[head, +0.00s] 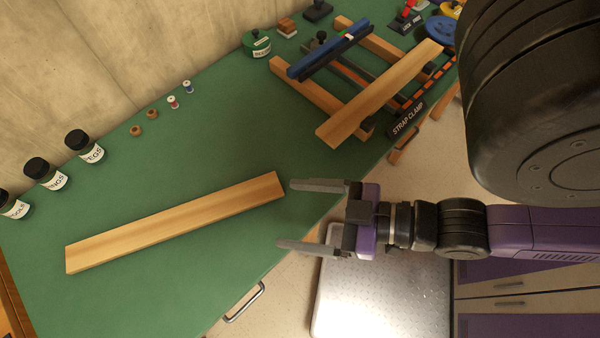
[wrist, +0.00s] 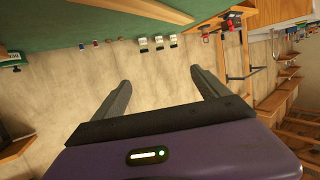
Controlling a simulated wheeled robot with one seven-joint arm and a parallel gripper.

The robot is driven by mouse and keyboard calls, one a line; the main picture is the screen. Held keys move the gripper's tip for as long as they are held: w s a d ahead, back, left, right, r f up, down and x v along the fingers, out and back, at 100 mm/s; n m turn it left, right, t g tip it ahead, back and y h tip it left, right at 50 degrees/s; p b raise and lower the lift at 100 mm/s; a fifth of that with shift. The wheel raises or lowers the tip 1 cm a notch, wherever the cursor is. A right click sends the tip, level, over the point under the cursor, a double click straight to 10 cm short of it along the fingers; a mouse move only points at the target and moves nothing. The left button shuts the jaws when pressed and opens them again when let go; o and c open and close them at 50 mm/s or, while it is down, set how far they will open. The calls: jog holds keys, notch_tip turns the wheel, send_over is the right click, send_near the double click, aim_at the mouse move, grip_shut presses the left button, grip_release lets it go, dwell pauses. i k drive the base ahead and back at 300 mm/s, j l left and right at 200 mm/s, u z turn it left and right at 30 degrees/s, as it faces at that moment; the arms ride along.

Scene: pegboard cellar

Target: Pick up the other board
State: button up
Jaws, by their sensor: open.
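One wooden board (head: 180,220) lies flat and alone on the green bench top in the head view, slanting up to the right. Another wooden board (head: 380,92) rests across a wooden frame with a strap clamp (head: 408,118) at the upper right. My gripper (head: 283,216) is open and empty, its fingers pointing left. In the picture its fingertips are just right of the lone board's right end, apart from it. In the wrist view the two open fingers (wrist: 162,92) show nothing between them but the wall beyond.
Several dark-lidded jars (head: 85,147) and small spools (head: 173,102) line the back of the green bench (head: 215,285). A green tin (head: 256,43) stands near the frame. The bench's front edge has a metal handle (head: 245,302). The bench around the lone board is clear.

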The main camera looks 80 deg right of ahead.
aim_at(342, 125)
jog(key=k+j, duration=0.15)
jog(key=k+j+z, duration=0.15)
jog(key=k+z, duration=0.25)
jog(key=k+j+z, duration=0.1)
jog(key=k+z, duration=0.15)
jog(key=z, duration=1)
jog(key=i+j, duration=0.1)
jog(key=j, duration=0.4)
jog(key=i+j, duration=0.15)
jog(key=j, duration=0.35)
jog(key=i+j+z, duration=0.1)
jog(key=j, duration=0.35)
jog(key=i+j, duration=0.1)
jog(key=j, duration=0.4)
